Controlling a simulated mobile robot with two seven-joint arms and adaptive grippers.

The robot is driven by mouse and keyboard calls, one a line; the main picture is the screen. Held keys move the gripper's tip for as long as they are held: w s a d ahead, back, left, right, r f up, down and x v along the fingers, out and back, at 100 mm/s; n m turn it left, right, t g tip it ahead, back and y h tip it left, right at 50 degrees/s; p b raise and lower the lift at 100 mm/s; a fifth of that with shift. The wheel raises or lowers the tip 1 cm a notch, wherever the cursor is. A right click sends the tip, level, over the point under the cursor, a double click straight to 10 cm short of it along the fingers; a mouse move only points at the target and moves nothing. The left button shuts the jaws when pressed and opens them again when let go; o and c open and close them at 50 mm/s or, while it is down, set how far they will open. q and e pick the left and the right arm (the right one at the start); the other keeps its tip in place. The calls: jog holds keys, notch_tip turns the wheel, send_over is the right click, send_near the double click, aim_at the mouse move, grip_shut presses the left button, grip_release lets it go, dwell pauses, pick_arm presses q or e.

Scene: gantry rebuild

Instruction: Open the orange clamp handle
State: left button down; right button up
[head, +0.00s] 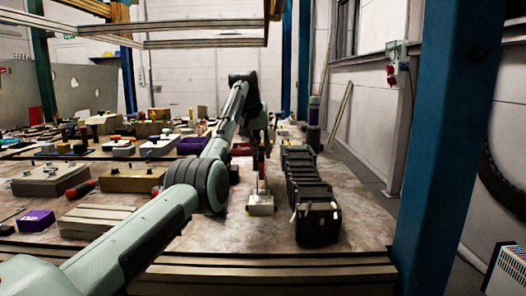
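A clamp on a small pale metal block (261,205) stands on the table near its right part, in the head view. A narrow red-orange upright part, which looks like its handle (262,165), rises above the block. My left arm reaches in from the lower left and bends down over it. My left gripper (262,147) is dark and points down at the top of the handle. It overlaps the handle in the picture; I cannot tell if they touch or if the fingers are closed. My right gripper is not in view.
A row of black boxes (316,214) stands close to the right of the clamp. To the left are wooden blocks (132,180), a purple box (36,220) and several small parts. A blue post (440,150) rises at the table's right edge. Bare tabletop shows around the block.

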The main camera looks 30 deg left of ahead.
pick_arm(q)
jog(key=shift+f, duration=0.1)
jog(key=c, duration=1.4)
grip_release()
jog(key=shift+c, duration=0.2)
jog(key=v, duration=1.2)
